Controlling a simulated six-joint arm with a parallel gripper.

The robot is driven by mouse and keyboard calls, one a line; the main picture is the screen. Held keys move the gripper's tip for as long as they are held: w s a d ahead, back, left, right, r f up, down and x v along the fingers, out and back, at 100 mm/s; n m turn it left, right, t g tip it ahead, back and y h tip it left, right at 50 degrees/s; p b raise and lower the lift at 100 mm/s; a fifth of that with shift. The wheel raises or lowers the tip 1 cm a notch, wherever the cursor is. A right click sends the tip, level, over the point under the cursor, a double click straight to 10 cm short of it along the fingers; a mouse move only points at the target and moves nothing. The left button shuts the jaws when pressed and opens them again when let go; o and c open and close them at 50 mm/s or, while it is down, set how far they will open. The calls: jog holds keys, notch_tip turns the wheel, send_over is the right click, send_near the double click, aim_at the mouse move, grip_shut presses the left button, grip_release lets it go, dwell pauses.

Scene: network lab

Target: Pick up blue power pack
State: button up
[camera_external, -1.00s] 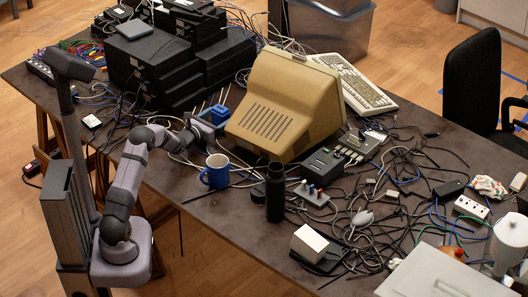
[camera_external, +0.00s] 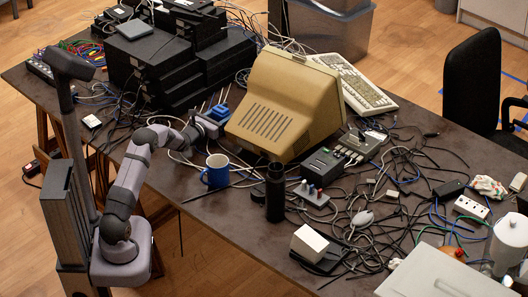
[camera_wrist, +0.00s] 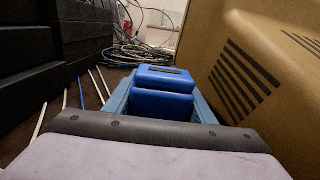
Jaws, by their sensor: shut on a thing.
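The blue power pack (camera_external: 219,112) is at the left side of the beige monitor, at the end of my arm. In the wrist view the blue power pack (camera_wrist: 163,92) sits upright between light blue fingers. My gripper (camera_external: 212,121) is shut on it, with a finger on each side; it also shows in the wrist view (camera_wrist: 160,104). The lower part of the pack is hidden behind the gripper body. I cannot tell whether it is clear of the table.
The beige monitor (camera_external: 275,110) stands close on the right of my gripper. Black boxes (camera_external: 172,75) are stacked on the left. A blue mug (camera_external: 216,171) and a dark bottle (camera_external: 275,192) stand nearer the front. Loose cables lie behind the pack and across the table's right side.

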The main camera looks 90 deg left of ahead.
jog(key=shift+r, duration=0.25)
notch_tip(320, 180, up, 28)
jog(key=p, duration=0.4)
jog(key=shift+p, duration=0.35)
jog(key=shift+f, duration=0.15)
